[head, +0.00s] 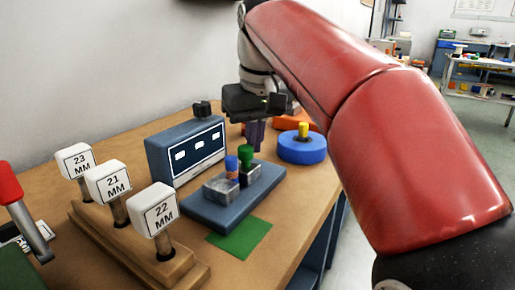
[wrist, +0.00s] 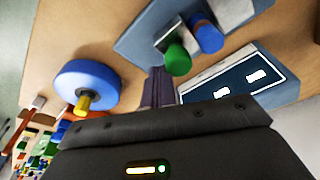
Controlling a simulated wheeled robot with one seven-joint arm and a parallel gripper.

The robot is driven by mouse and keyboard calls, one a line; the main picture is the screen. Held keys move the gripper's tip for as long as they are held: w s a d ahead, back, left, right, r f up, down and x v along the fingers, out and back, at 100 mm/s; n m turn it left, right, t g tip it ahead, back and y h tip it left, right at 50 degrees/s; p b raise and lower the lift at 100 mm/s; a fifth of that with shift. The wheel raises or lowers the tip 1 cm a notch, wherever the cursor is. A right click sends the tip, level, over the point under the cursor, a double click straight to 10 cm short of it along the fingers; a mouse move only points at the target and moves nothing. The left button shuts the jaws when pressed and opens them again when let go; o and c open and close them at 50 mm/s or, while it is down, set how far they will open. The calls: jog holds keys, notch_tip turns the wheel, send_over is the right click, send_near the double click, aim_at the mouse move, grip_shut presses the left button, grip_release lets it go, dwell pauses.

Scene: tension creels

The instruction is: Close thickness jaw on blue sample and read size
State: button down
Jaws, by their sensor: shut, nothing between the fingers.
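The thickness jaw device is a blue-grey base (head: 216,212) with grey blocks (head: 221,189) on it. A blue cylinder (head: 232,163) with an orange part below it stands at the blocks, apparently the blue sample. A green cylinder (head: 246,153) stands beside it. In the wrist view, the blue cylinder (wrist: 207,37) and green cylinder (wrist: 177,61) show at the top. My gripper (head: 254,146) is shut and empty, pointing down behind the green cylinder in the head view. Its dark purple fingers (wrist: 158,86) show in the wrist view. I cannot tell whether it touches anything.
A box with a display panel (head: 186,152) stands left of the device; its readings are not legible. A blue disc (head: 303,149) with a yellow knob lies to the right. Signs marked 23, 21 and 22 MM (head: 154,210) stand on a wooden block at front left. A green mat (head: 240,240) lies in front.

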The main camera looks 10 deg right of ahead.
jog(key=shift+s+a, duration=0.2)
jog(key=shift+a, duration=0.05)
jog(key=shift+d, duration=0.1)
jog(key=shift+w+d+p, duration=0.4)
jog(key=shift+w+d, duration=0.05)
jog(key=shift+w, duration=0.05)
notch_tip(320, 180, up, 7)
jog(key=p, duration=0.5)
jog(key=shift+s, duration=0.1)
dwell(0.4)
